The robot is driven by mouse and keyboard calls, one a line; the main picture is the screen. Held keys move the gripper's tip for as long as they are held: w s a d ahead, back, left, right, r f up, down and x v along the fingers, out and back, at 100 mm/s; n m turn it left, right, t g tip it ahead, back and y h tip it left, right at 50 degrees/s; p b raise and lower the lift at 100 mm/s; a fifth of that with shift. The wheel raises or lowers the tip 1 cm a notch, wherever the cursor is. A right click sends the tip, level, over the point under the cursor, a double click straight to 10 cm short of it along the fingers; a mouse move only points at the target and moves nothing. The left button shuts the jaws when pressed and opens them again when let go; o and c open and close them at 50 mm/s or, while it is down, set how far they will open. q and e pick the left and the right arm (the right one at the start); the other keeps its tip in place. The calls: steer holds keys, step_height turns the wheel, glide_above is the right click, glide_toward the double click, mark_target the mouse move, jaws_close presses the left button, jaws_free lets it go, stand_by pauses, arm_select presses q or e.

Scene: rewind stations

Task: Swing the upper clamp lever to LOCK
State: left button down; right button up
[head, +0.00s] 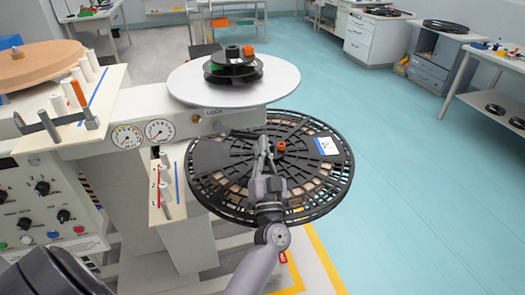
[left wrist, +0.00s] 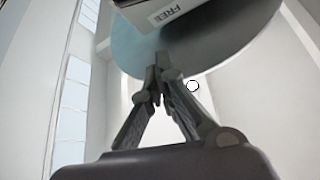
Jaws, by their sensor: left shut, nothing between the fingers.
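My left gripper (head: 262,138) is shut and empty. In the head view it shows in front of the large black lower reel (head: 215,178), below the upper round plate (head: 190,85). A panel edge beside it bears a LOCK label (head: 214,112). A dark bar (head: 243,133) shows near the fingertips; I cannot tell whether it is the upper clamp lever or whether they touch. In the left wrist view the closed fingertips (left wrist: 158,70) point up toward a grey disc (left wrist: 215,50) and a white block with a FREE label (left wrist: 178,10). My right gripper is not in view.
A black hub stack with an orange knob (head: 248,50) stands on the upper plate. An orange cap (head: 281,146) sits on the lower reel. A control panel (head: 45,205) and white rollers (head: 165,185) are at left. The blue floor (head: 430,190) at right is clear.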

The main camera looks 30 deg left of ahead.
mark_target(255, 136)
arm_select(q)
steer(key=w+a, duration=0.2)
steer(key=a, duration=0.1)
steer(key=w+a, duration=0.2)
steer(key=shift+f, duration=0.35)
